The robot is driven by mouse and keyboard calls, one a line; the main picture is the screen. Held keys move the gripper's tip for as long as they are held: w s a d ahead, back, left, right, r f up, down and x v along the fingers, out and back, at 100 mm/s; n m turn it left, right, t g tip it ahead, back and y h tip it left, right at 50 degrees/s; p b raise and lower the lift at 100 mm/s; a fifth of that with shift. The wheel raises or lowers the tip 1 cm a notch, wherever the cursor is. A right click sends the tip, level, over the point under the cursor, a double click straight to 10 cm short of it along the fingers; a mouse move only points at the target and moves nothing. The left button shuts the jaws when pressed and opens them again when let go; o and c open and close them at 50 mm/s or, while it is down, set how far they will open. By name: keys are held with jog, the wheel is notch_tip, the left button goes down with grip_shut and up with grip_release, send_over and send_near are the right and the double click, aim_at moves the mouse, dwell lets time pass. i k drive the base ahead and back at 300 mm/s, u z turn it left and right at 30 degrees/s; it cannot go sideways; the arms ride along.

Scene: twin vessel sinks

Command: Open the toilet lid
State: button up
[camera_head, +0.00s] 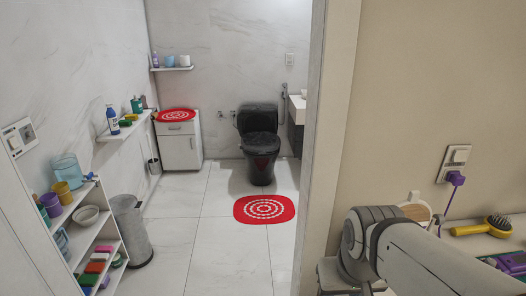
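A black toilet (261,150) stands against the far wall of the bathroom, seen through a doorway. Its lid (261,143) looks down over the bowl, though the dark surfaces make its edges hard to tell. My arm shows large at the lower right, on this side of the door frame and far from the toilet. My gripper is not visible in this view.
A door frame and wall (331,130) stand between my arm and the bathroom. A red mat (264,209) lies before the toilet. A white cabinet (180,146), a grey bin (131,230) and a filled shelf unit (92,235) line the left.

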aim_at(262, 142)
jog(key=z, duration=0.05)
jog(key=k, duration=0.9)
jog(key=u, duration=0.55)
jog(key=i, duration=1.55)
jog(key=u, duration=0.35)
jog(key=i, duration=1.65)
jog(key=z, duration=0.5)
jog(key=i, duration=1.6)
jog(key=z, duration=1)
jog(key=i, duration=0.95)
jog(key=z, duration=0.25)
jog(key=k, duration=0.8)
jog(key=z, duration=0.2)
